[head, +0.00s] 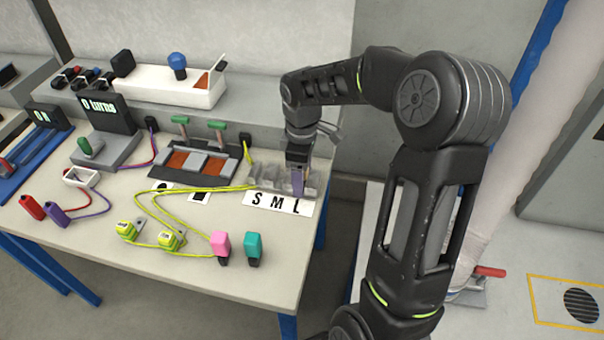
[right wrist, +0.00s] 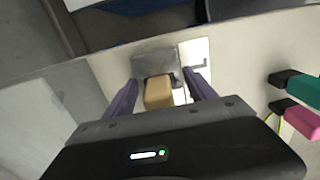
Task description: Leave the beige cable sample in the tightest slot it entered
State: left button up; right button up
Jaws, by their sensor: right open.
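My right gripper (head: 298,190) is at the right end of the grey slot block (head: 258,174), behind the letter L of its white S M L label (head: 277,203). In the right wrist view the beige cable sample (right wrist: 158,93) stands between the purple fingers of my right gripper (right wrist: 160,80). The fingers are apart, with a gap on each side of the sample. The sample is at the slot block (right wrist: 155,63), beside the label (right wrist: 196,70); how deep it sits is hidden. In the head view my gripper hides it. My left gripper is not in view.
A pink connector (head: 221,245) and a teal connector (head: 253,247) stand near the table's front edge. Yellow cables (head: 160,205) run across the middle to yellow blocks (head: 168,240). A brown-and-grey panel (head: 190,163) lies left of the block. The table's right edge is close by.

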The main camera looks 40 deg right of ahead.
jog(key=shift+r, duration=3.9)
jog(key=shift+r, duration=0.1)
